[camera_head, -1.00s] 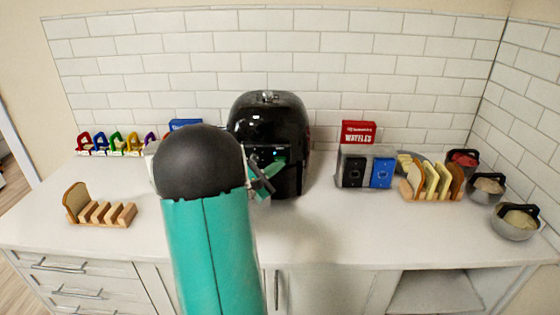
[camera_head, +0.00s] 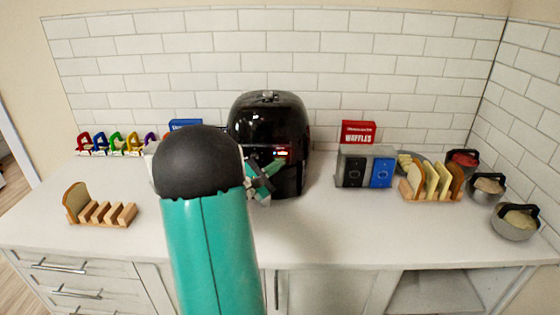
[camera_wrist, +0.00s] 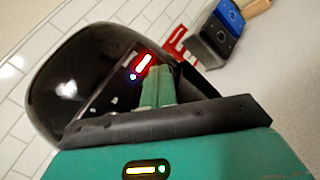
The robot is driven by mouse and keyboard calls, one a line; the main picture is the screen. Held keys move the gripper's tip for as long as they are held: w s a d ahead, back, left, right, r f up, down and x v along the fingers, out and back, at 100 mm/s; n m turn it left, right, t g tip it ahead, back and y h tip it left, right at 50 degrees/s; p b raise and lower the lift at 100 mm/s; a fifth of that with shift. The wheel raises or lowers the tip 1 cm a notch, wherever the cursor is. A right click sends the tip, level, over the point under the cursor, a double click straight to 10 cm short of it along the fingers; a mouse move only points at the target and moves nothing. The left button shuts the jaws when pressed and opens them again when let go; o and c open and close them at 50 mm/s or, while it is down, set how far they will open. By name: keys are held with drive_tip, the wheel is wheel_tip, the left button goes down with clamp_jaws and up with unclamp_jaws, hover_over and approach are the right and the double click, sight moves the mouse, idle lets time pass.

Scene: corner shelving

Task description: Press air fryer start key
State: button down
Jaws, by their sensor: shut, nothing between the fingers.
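The black air fryer (camera_head: 268,115) stands on the counter against the tiled wall. A lit red and white display shows on its front, just above my gripper (camera_head: 278,166). In the wrist view the glossy air fryer (camera_wrist: 75,80) fills the left, with the lit display (camera_wrist: 144,64) and a small blue light (camera_wrist: 133,77) beside it. My gripper (camera_wrist: 157,72) is shut and empty, its green fingertips at or very near the front panel just below the display. I cannot tell whether they touch. My arm hides part of the air fryer's left side.
A toaster (camera_head: 366,153) with a red waffle box (camera_head: 358,132) behind it stands to the right. Further right are a bread rack (camera_head: 433,183) and several lidded pots. A wooden rack (camera_head: 100,212) is at left. The front counter is mostly clear.

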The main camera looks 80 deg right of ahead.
drive_tip(key=shift+s+a, duration=0.15)
drive_tip(key=shift+a, duration=0.6)
drive_tip(key=shift+s+a, duration=0.2)
drive_tip(key=shift+a, duration=0.6)
drive_tip(key=shift+s+a, duration=0.2)
drive_tip(key=shift+a, duration=0.65)
drive_tip(key=shift+s+a, duration=0.2)
drive_tip(key=shift+a, duration=0.6)
